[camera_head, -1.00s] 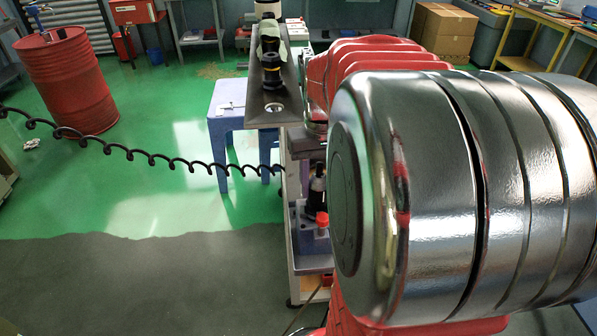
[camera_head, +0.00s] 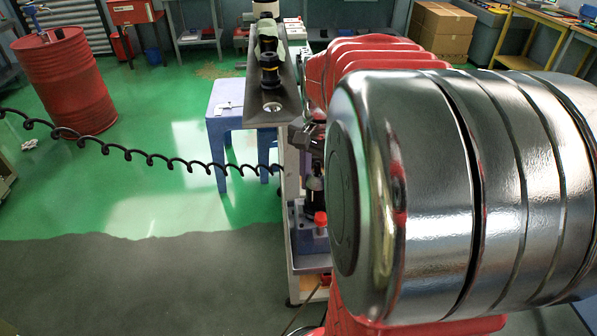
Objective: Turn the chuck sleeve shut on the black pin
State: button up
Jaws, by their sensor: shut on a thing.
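Part of my gripper (camera_head: 308,137), dark grey, shows at the right edge of the cart, just left of my large silver arm link. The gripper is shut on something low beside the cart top. I take this to be the chuck sleeve, but the fingertips are too small and too covered to see clearly. Below it stands a dark upright piece (camera_head: 316,184), probably part of the chuck, with a red part (camera_head: 320,218) at its foot. I cannot make out the black pin.
A blue stool (camera_head: 228,125) stands to the left. A coiled black cable (camera_head: 150,157) crosses there. A red drum (camera_head: 67,85) stands far left.

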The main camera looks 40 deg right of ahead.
jog(key=shift+a+m, duration=0.1)
jog(key=shift+m, duration=1.1)
jog(key=shift+w, duration=0.1)
jog(key=o, duration=1.1)
jog(key=shift+c, duration=0.2)
notch_tip(320, 180, up, 14)
jog(key=shift+f, duration=0.15)
